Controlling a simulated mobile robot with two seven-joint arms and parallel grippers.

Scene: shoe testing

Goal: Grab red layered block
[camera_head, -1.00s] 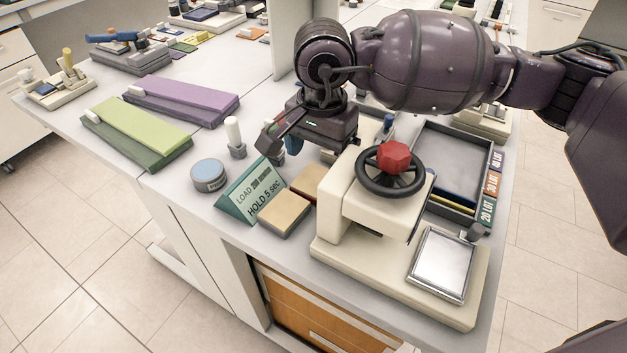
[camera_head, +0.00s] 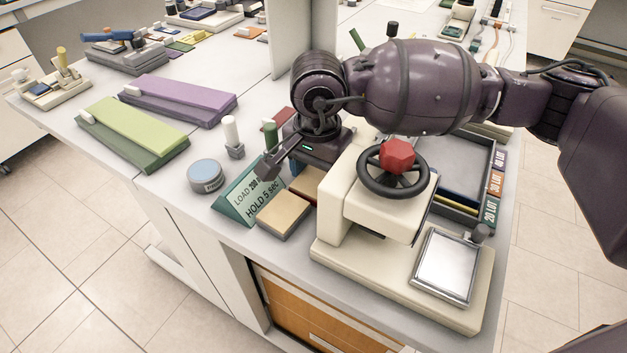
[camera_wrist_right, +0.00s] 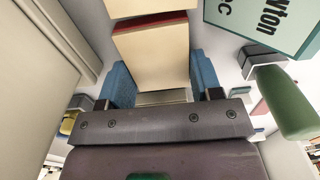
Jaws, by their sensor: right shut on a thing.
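The red layered block (camera_wrist_right: 152,55) has a cream top and a red layer along its edge. In the right wrist view it sits between the blue finger pads of my right gripper (camera_wrist_right: 161,75), which is shut on it. In the head view the block (camera_head: 304,184) is partly hidden behind the press and below my right gripper (camera_head: 294,167). It still seems to be down at table level, behind the tan front block (camera_head: 283,212). My left gripper is not in view.
The cream press with its red-knobbed handwheel (camera_head: 395,170) stands close right of the gripper. A green load sign (camera_head: 237,197) stands close left, with a round blue-topped tin (camera_head: 205,174) beyond it. A dark tray (camera_head: 465,160) lies behind the press.

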